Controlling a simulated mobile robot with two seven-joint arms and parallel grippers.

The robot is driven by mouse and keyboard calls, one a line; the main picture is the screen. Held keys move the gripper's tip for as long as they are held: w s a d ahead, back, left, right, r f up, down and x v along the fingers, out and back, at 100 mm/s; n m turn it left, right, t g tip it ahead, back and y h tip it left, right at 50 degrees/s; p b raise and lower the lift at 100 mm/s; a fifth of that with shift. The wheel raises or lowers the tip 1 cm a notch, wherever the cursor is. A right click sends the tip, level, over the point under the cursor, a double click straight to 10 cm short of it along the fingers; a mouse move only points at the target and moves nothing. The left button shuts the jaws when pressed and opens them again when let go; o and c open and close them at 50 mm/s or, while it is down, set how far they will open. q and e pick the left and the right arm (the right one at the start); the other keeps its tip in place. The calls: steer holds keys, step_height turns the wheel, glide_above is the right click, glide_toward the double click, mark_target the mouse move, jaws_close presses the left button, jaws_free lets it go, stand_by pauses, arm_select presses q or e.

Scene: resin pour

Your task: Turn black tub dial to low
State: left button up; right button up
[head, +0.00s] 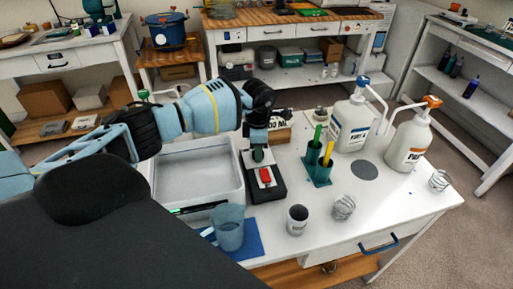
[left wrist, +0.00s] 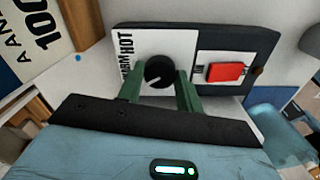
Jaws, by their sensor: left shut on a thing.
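The dial (left wrist: 158,72) is a round black knob on a white panel of a black control box (head: 277,193). My left gripper (left wrist: 159,88) has its two green fingers on either side of the dial and is shut on it. The words WARM and HOT are printed left of the dial in the left wrist view; no LOW label is readable there. A red switch (left wrist: 225,72) sits on the same box and also shows in the head view (head: 265,176). In the head view the left gripper (head: 258,155) reaches down onto the box and mostly covers the dial. My right gripper is not in view.
A white tub (head: 168,188) stands left of the box. A clear blue cup (head: 229,230) on a blue mat, a grey cup (head: 297,219), a green holder (head: 318,170) and pump bottles (head: 352,125) stand around it. A small box sign (head: 280,131) is behind.

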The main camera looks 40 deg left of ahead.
arm_select(q)
steer(key=shift+n+p, duration=0.4)
steer(key=shift+n, duration=1.2)
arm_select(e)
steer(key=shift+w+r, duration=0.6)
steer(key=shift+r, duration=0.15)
arm_select(q)
steer(key=o, duration=1)
steer(key=shift+r, duration=3.9)
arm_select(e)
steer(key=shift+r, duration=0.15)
